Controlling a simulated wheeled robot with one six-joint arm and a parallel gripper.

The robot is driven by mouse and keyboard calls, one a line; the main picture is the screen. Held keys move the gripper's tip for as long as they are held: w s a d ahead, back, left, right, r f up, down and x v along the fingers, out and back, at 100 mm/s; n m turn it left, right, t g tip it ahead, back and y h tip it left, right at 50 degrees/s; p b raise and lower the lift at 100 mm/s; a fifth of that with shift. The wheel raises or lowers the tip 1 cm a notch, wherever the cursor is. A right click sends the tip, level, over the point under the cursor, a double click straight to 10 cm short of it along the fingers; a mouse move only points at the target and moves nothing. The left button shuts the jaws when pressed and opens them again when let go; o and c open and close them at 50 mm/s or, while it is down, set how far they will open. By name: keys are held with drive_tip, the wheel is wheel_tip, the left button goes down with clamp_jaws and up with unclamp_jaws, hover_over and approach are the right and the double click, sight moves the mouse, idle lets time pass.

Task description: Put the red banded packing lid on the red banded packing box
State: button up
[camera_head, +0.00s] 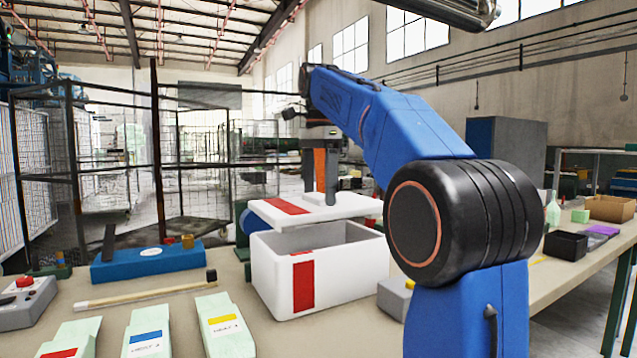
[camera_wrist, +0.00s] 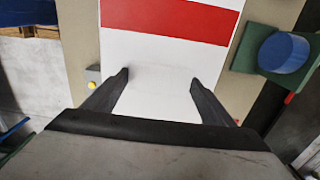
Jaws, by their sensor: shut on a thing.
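The red banded packing lid (camera_head: 345,207) is a white slab with a red stripe across its left part. My gripper (camera_head: 320,197) points down and is shut on it from above. The lid is held level over the far part of the box, and a gap shows between them. The red banded packing box (camera_head: 345,269) stands upright on the table, white, open-topped, grey inside, with a red stripe on its front. In the wrist view the lid (camera_wrist: 165,60) lies under my gripper (camera_wrist: 160,78), its red stripe at the top. What the fingertips grip is hard to see.
A blue case (camera_head: 147,264) and a long stick (camera_head: 150,293) lie to the left. A control box with a red button (camera_head: 25,282) is far left. A black bin (camera_head: 566,246) and a brown box (camera_head: 610,207) stand at right.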

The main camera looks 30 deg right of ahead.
drive_tip(key=shift+f, duration=2.9)
drive_tip(key=o, duration=1.1)
drive_tip(key=shift+r, duration=3.7)
